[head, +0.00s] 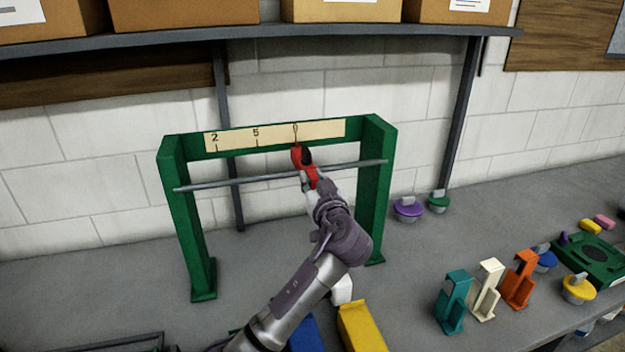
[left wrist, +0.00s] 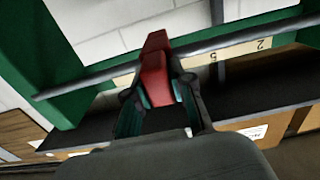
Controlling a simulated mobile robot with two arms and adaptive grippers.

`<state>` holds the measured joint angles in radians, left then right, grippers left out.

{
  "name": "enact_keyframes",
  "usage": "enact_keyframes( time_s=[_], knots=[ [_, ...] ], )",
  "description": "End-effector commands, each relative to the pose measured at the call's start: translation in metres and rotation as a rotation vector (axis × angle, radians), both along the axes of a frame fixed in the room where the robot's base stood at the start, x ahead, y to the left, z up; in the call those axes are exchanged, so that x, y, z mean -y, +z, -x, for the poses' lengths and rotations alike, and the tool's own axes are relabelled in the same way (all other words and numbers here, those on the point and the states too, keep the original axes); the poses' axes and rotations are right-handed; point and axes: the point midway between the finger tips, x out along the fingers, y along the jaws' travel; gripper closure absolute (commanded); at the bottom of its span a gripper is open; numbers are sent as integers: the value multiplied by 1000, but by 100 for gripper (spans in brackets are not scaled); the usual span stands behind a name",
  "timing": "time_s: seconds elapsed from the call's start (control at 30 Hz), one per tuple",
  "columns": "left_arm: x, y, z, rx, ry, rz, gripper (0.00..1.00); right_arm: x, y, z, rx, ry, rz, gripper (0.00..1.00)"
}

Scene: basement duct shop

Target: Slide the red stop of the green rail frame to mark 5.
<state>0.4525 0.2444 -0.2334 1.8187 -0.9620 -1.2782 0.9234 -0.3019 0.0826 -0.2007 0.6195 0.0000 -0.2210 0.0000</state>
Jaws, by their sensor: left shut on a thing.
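The green rail frame (head: 178,205) stands upright on the bench, with a grey rod (head: 240,181) across it. A pale scale (head: 325,130) on its top bar reads 2, 5, 0 from left to right. The red stop (head: 298,157) sits on the rod, just below mark 0 and right of mark 5. My left gripper (head: 308,177) is shut on the red stop from the front. In the left wrist view, the red stop (left wrist: 155,75) is between the fingers, and marks 5 and 2 show upside down to its right. My right gripper is not in view.
Teal (head: 454,300), cream (head: 487,288) and orange (head: 520,279) holders stand on the bench at right. Purple (head: 408,210) and green (head: 438,202) knobs lie behind them. A yellow block (head: 362,328) lies near my left arm. A shelf (head: 270,33) with boxes hangs above the frame.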

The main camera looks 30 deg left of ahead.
Motion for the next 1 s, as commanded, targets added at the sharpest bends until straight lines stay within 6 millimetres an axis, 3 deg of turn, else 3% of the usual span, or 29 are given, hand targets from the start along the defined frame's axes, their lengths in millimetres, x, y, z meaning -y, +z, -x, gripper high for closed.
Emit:
enact_keyframes(
  time_s=[0.17,0.5,0.6,0.97,1.0],
  knots=[
    [-6,-2,5,0,3,1,100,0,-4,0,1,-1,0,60],
    [-56,-3,64,-1,6,2,100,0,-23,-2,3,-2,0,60],
    [-64,-2,74,-1,6,2,100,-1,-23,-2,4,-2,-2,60],
    [-67,0,77,-2,5,-2,100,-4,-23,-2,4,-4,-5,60],
    [-67,0,77,-2,5,-1,71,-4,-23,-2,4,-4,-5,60]
  ],
)
